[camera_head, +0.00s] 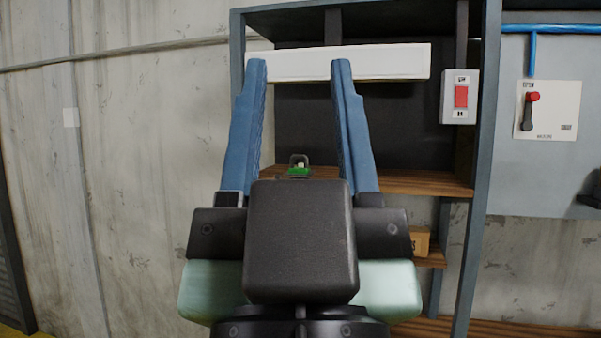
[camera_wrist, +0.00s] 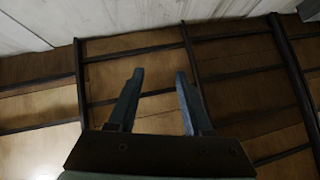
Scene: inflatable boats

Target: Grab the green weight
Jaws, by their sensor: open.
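In the head view a small green weight (camera_head: 299,172) with a dark handle on top sits on the wooden shelf. Its lower part is hidden behind my gripper's body. My gripper (camera_head: 298,65) is open, its two blue fingers pointing up in the picture with nothing between them but the background. The weight appears between the fingers in the picture, near their bases; I cannot tell how far behind them it is. In the wrist view my gripper (camera_wrist: 160,75) is open and empty, and the green weight does not show.
The shelf unit (camera_head: 425,184) has grey metal posts and wooden boards. A white bar (camera_head: 390,62) crosses its upper part. A cardboard box (camera_head: 420,241) stands on a lower shelf. A wall panel (camera_head: 546,110) has a red-handled lever.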

